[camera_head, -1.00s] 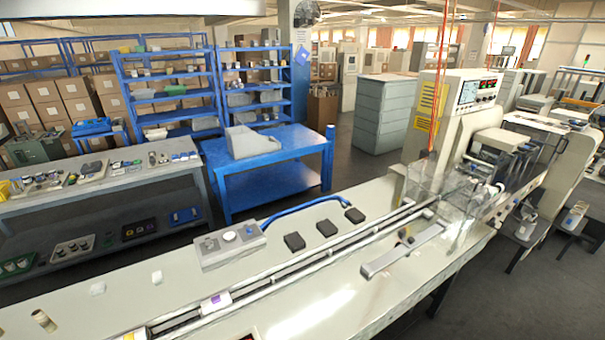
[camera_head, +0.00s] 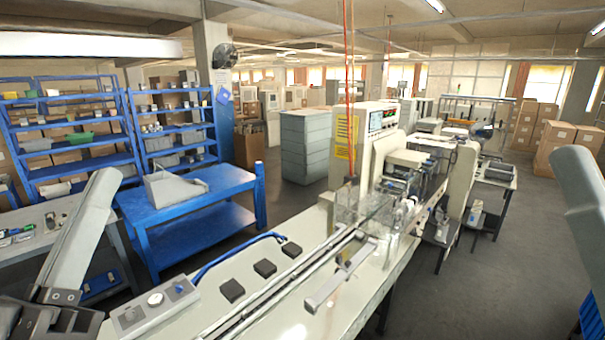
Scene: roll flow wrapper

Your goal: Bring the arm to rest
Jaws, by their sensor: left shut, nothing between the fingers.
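My left arm (camera_head: 85,235) comes in at the left edge. My left gripper (camera_head: 50,322) is at the bottom left corner, beside the near end of the flow wrapper's bed. It is shut with nothing held, and the frame's lower edge cuts off part of it. A pale link of my right arm (camera_head: 585,195) shows at the right edge. My right gripper is out of view.
The flow wrapper (camera_head: 360,150) stands in the middle, with its long bed (camera_head: 215,300) running toward me. A control box (camera_head: 155,308) and several black pads (camera_head: 265,268) sit on it. A blue table (camera_head: 190,205) stands left. Open floor (camera_head: 520,260) lies right.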

